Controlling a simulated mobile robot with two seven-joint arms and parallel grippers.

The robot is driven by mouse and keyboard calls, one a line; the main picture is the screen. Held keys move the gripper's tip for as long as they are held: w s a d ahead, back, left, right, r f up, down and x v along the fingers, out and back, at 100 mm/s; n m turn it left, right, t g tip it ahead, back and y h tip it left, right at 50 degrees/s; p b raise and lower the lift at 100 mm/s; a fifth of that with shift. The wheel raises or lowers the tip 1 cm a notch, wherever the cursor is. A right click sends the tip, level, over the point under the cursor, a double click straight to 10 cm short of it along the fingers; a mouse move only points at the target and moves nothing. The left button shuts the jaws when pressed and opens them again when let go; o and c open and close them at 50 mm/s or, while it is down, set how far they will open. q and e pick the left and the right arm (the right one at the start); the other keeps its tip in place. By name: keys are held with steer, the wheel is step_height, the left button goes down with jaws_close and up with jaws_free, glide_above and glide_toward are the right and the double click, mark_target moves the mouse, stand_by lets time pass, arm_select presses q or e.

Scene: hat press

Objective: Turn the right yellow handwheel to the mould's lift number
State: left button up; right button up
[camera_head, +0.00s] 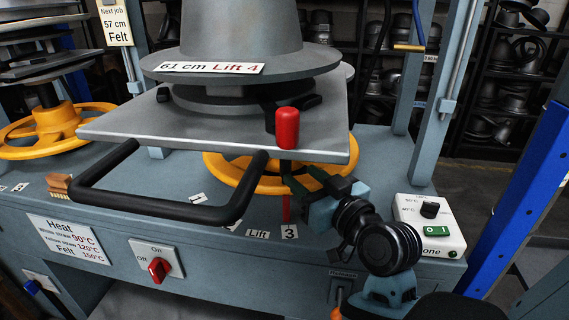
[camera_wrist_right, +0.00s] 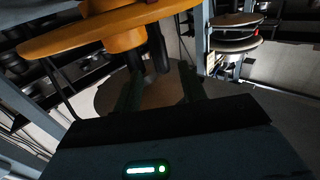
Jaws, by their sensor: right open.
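The right yellow handwheel (camera_head: 335,178) lies under the grey plate, which hides its back and middle. It also shows at the top of the right wrist view (camera_wrist_right: 95,32). The grey mould (camera_head: 240,30) above bears a label (camera_head: 210,67) reading "61 cm Lift 4". On the front edge, a "Lift" tag (camera_head: 258,233) stands beside a tag (camera_head: 290,232) reading "3", with a red pointer (camera_head: 287,208) just above it. My right gripper (camera_head: 300,180) is open at the wheel's front right rim; I cannot tell whether it touches. My left gripper is out of view.
A red-capped post (camera_head: 288,128) rises at the plate's front right, just above my gripper. A black loop handle (camera_head: 165,212) juts from the plate (camera_head: 200,132). A switch box (camera_head: 430,222) stands right of my arm. Another yellow handwheel (camera_head: 22,138) is at far left.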

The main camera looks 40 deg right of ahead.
mark_target(289, 166)
steer(key=shift+w+d, duration=0.2)
steer(key=shift+w, duration=1.6)
steer(key=shift+w+d, duration=0.15)
steer(key=shift+w, duration=1.6)
steer(key=shift+c, duration=0.4)
jaws_close()
